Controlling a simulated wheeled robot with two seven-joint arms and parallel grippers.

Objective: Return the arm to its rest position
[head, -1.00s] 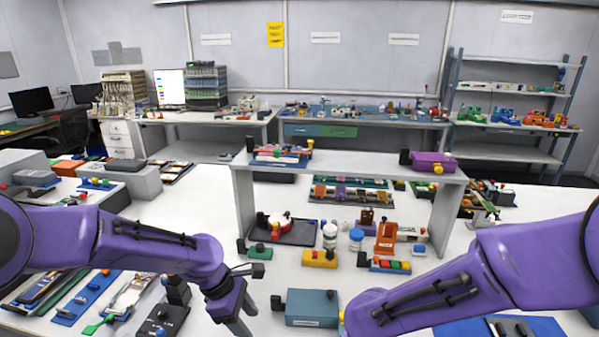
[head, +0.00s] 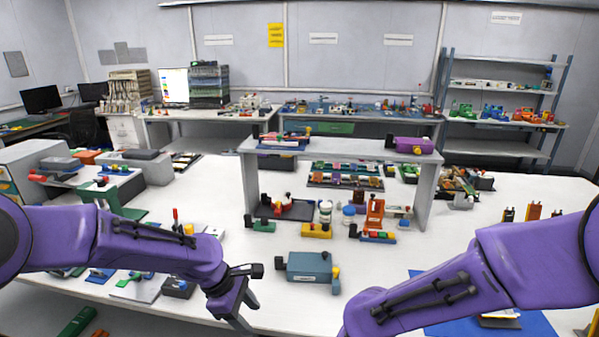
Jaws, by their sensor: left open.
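My left arm (head: 140,245) is purple and reaches in from the left. Its gripper (head: 243,318) points down near the lower middle of the head view, open, with nothing seen between its fingers. It is in front of a teal box (head: 308,267) and apart from it. My right arm (head: 470,275) reaches in from the right and bends down at the lower middle. The right gripper is out of the picture, below the bottom edge.
A white table (head: 385,262) fills the middle, its front edge near my left gripper. A grey raised shelf (head: 345,149) stands on it, with small devices on and under it. A blue mat (head: 540,325) lies at the lower right. Floor shows at the lower left.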

